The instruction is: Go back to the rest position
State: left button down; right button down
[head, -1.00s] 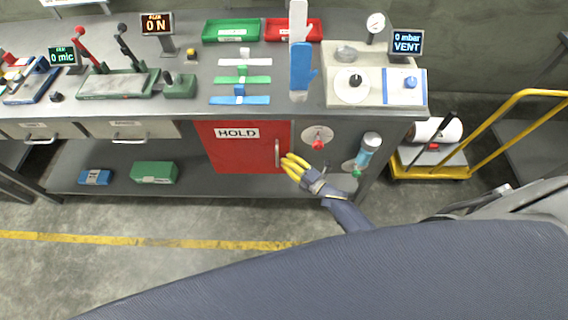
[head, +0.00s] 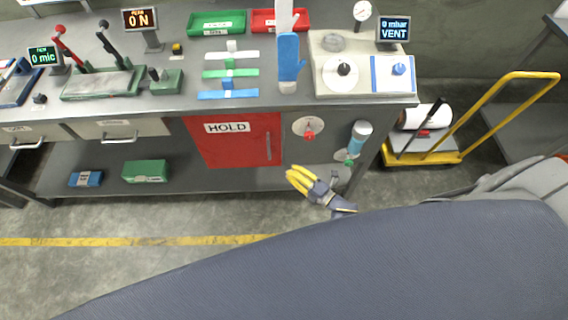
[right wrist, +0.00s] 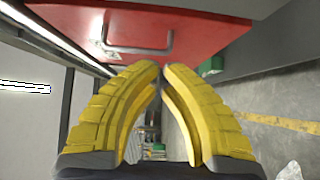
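My right gripper (head: 298,179) has yellow fingers and hangs in front of the bench, below and to the right of the red HOLD door (head: 236,148). In the right wrist view its fingertips (right wrist: 160,66) come close together with a narrow gap and nothing between them. The door's metal handle (right wrist: 140,46) shows beyond the fingertips, apart from them. The door looks closed. My left gripper is not in view.
The workbench (head: 150,106) carries a blue glove (head: 289,58), a green tray (head: 217,23), a red tray (head: 268,20) and gauges. A yellow cart (head: 430,157) stands at the right. The floor (head: 120,270) in front is clear.

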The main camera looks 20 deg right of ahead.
jog(key=shift+v, duration=1.8)
jog(key=s+d+f+m+g+h, duration=0.25)
jog(key=s+f+m, duration=0.2)
jog(key=f, duration=0.35)
jog(key=s+d+f+m+g+h, duration=0.25)
jog(key=f+m, duration=0.25)
jog(key=f, duration=0.3)
jog(key=s+d+f+m+g+h, duration=0.1)
jog(key=s+d+f+m+h, duration=0.2)
jog(key=s+f+m, duration=0.35)
jog(key=s+a+f+m+g, duration=0.1)
jog(key=s+f, duration=0.3)
jog(key=s, duration=0.4)
jog(key=s+a+f+m+g, duration=0.1)
jog(key=s+f+g, duration=0.3)
jog(key=s, duration=0.5)
jog(key=s+a+f+m+g+h, duration=0.1)
jog(key=s+f+m+g, duration=0.1)
jog(key=s+f, duration=0.4)
jog(key=s+g, duration=0.1)
jog(key=s, duration=0.2)
jog(key=shift+a+f, duration=0.2)
jog(key=shift+f, duration=0.05)
